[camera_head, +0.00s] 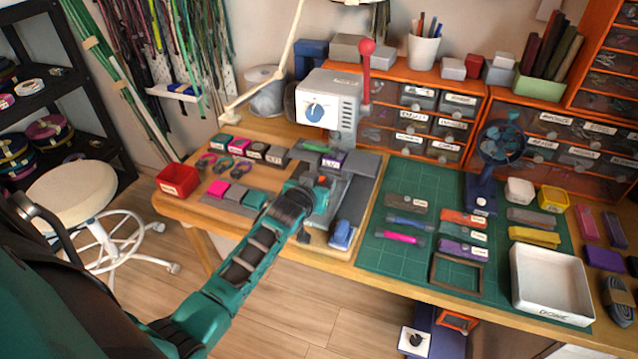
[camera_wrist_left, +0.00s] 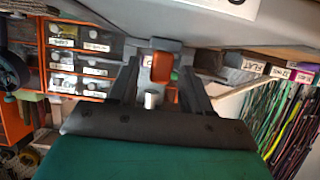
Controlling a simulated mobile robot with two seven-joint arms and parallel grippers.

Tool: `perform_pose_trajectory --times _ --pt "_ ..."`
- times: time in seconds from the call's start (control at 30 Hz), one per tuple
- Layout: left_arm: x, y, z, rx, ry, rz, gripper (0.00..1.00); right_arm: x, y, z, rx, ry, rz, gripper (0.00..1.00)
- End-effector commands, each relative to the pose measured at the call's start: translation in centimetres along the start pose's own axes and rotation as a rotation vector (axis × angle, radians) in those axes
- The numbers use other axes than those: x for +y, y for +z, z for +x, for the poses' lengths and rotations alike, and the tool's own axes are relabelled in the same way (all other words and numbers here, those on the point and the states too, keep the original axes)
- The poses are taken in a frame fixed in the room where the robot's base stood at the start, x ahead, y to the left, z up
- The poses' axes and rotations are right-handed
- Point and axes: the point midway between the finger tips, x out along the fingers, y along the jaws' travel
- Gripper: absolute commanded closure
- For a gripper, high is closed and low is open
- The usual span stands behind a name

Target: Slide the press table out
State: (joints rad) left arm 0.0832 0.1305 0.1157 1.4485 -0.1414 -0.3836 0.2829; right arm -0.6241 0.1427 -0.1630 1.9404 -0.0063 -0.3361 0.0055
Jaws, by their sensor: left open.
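The press (camera_head: 332,103) is a light grey machine with a blue dial and a red-knobbed lever, standing at the back of the wooden bench. Its grey table (camera_head: 332,208) lies low in front of the column, partly hidden by my left gripper. My left gripper (camera_head: 315,187) is over the press table, under the press head. In the left wrist view, the two dark fingers of my left gripper (camera_wrist_left: 160,85) stand apart, with an orange piece (camera_wrist_left: 161,68) and a small silver peg (camera_wrist_left: 151,99) showing between them. I cannot tell whether the fingers touch either. My right gripper is out of view.
A blue object (camera_head: 341,235) sits at the bench's front edge beside the press table. A green cutting mat (camera_head: 385,262) with cords and a white tray (camera_head: 550,285) lies to the right. A red box (camera_head: 177,181) and small colored blocks are to the left.

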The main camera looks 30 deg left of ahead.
Motion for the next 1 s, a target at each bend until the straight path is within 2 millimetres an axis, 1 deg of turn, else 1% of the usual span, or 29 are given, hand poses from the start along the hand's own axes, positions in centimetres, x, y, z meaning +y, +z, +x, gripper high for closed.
perform_pose_trajectory --times 0.2,0.23,0.7,0.73,1.0 --pt "0.01 -0.04 0.02 0.001 0.000 0.000 0.51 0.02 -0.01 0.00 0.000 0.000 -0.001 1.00" --pt "0.00 -0.04 0.02 0.001 0.000 0.000 0.53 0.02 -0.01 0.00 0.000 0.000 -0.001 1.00" --pt "0.01 -0.03 0.00 0.001 0.000 0.000 0.98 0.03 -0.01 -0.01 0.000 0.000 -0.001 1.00" --pt "0.02 -0.03 0.00 0.001 0.000 0.000 1.00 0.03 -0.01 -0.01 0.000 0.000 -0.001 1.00" --pt "0.07 -0.03 0.04 0.000 0.000 0.000 1.00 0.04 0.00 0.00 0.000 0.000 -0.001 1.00"
